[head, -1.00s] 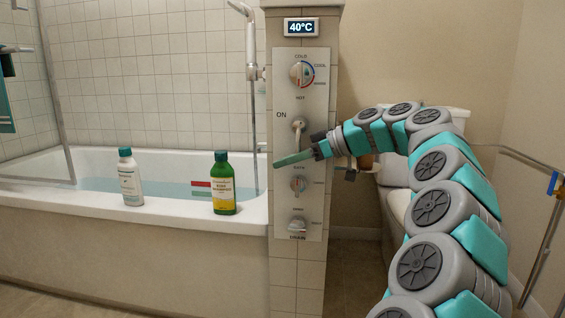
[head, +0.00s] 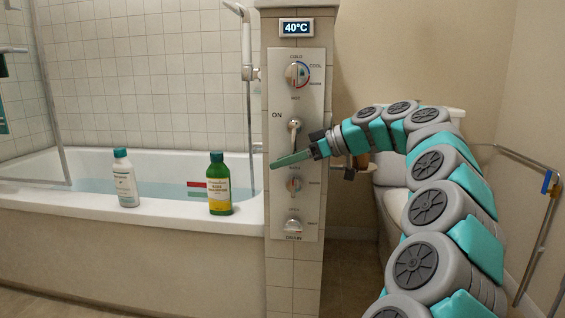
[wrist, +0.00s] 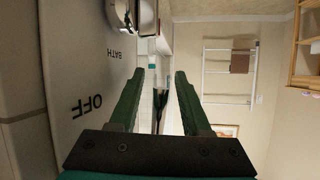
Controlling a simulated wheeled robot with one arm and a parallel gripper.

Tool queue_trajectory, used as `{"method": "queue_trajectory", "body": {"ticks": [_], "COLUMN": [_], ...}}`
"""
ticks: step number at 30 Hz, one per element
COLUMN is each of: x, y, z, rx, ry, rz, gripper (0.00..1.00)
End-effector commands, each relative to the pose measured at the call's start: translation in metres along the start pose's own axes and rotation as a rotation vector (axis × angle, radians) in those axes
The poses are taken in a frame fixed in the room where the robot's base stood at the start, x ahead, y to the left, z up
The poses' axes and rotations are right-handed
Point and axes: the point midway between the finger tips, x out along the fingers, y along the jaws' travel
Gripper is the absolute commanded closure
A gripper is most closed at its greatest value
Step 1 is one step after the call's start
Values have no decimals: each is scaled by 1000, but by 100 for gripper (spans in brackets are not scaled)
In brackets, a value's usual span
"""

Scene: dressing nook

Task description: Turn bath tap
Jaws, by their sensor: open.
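The bath tap is a chrome lever (head: 295,126) on the white control panel (head: 312,200), by the word ON; its handle appears to hang downward. Its chrome base (wrist: 120,14) shows at the top left of the wrist view, near the words BATH and OFF. My gripper (head: 271,166) has green fingers, held just below the lever and in front of the panel. In the wrist view my gripper (wrist: 160,76) is open, with nothing held between its fingers. The lever seems beyond and left of the fingertips; I cannot tell whether anything touches.
Above the lever are a temperature dial (head: 297,74) and a 40°C display (head: 297,27). Below are a small knob (head: 294,184) and a drain handle (head: 293,225). A white bottle (head: 125,182) and a green bottle (head: 219,190) stand on the bathtub rim (head: 60,205).

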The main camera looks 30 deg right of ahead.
Motion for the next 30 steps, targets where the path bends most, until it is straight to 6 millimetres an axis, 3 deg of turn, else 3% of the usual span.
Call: {"method": "queue_trajectory", "body": {"ticks": [13,30], "x": [-65,-71], "y": [1,0], "z": [-1,1], "rx": [0,0], "ry": [1,-1], "rz": [4,0], "gripper": [52,52]}}
